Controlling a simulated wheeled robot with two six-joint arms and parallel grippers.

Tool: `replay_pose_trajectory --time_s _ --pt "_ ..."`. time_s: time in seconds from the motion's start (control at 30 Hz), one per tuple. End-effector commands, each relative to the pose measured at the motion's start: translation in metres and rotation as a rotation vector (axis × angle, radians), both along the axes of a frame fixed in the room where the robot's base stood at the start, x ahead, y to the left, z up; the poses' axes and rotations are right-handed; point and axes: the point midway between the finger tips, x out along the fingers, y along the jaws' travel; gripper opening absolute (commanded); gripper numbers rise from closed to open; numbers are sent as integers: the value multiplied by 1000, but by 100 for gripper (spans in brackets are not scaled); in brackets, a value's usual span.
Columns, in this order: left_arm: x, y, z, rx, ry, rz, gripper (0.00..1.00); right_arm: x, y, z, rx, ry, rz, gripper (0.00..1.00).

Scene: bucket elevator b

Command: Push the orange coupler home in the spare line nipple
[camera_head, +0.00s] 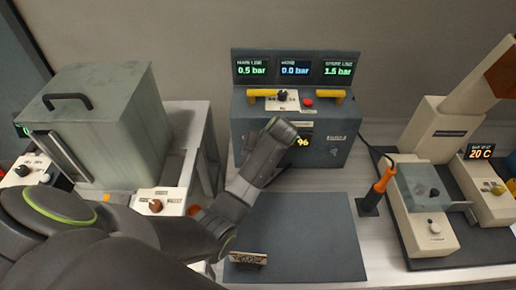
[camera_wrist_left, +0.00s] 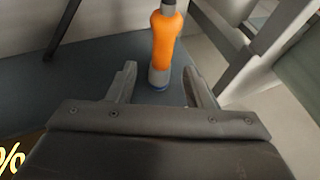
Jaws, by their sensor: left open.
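The orange coupler (camera_wrist_left: 165,38) shows in the left wrist view, with a grey upper end and a grey-blue ring at its base against a dark surface. My left gripper (camera_wrist_left: 160,82) is open, its two fingers on either side of the coupler's lower end, with gaps between. I cannot tell how far the coupler is seated, and its nipple is hidden. In the head view my left arm reaches to the front of the dark panel box (camera_head: 248,115); the wrist (camera_head: 280,130) covers part of it, and the coupler is not visible there. My right gripper is not in view.
The box carries three displays, the right one (camera_head: 338,69) reading 1.5 bar, and yellow handles. An orange-handled tool (camera_head: 382,178) stands to the right beside a pale machine (camera_head: 428,225). A grey lidded container (camera_head: 95,120) is at left. The dark mat (camera_head: 310,225) is mostly clear.

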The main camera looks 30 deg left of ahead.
Motion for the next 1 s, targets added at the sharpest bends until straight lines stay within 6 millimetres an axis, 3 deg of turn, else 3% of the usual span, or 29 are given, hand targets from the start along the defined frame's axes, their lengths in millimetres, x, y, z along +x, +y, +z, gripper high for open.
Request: replay_pose_trajectory --time_s 0.27,0.6,1.0 --pt "0 1 -1 -1 0 0 46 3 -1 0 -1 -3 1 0" --pt "0 0 -1 -1 0 -1 2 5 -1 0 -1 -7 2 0" --pt "-1 -1 0 -1 0 -1 0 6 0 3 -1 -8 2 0"
